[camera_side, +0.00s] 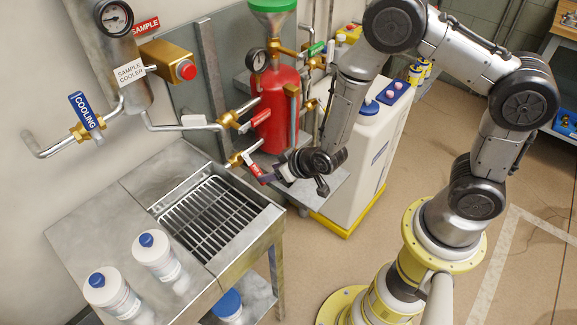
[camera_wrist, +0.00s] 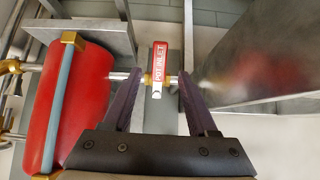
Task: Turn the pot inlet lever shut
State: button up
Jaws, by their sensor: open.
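The pot inlet lever is a red tag-like handle on a brass valve. It shows in the wrist view (camera_wrist: 159,58) and as the lower red lever in the side view (camera_side: 254,168). My gripper (camera_side: 274,176) reaches in from the right, close by this lever. In the wrist view my gripper (camera_wrist: 158,76) is open, with one dark finger on each side of the lever and a visible gap on both sides. Whether the lever lies fully between the fingertips in depth is unclear. Part of the lever is hidden by the gripper in the side view.
The red pot (camera_side: 277,108) stands just behind the gripper. Another red lever (camera_side: 259,119) sits above. The metal sink bench (camera_side: 130,222) with bottles is at lower left. A white container (camera_side: 364,150) stands right of the gripper, and the blue cooling lever (camera_side: 86,111) is far left.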

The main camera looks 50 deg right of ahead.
jog(key=v, duration=0.9)
jog(key=shift+f, duration=0.1)
jog(key=w+d+r+m+t, duration=0.1)
jog(key=d+r+t, duration=0.1)
jog(key=r, duration=0.9)
jog(key=d+r+t, duration=0.1)
jog(key=d+r, duration=0.1)
jog(key=r, duration=0.9)
jog(key=s+d+r+g, duration=0.1)
jog(key=s+r, duration=0.3)
jog(key=s, duration=0.4)
jog(key=s+d+f+n+g, duration=0.1)
jog(key=s+f+g, duration=0.4)
jog(key=s, duration=0.6)
jog(key=shift+s+d, duration=0.15)
jog(key=shift+d, duration=0.15)
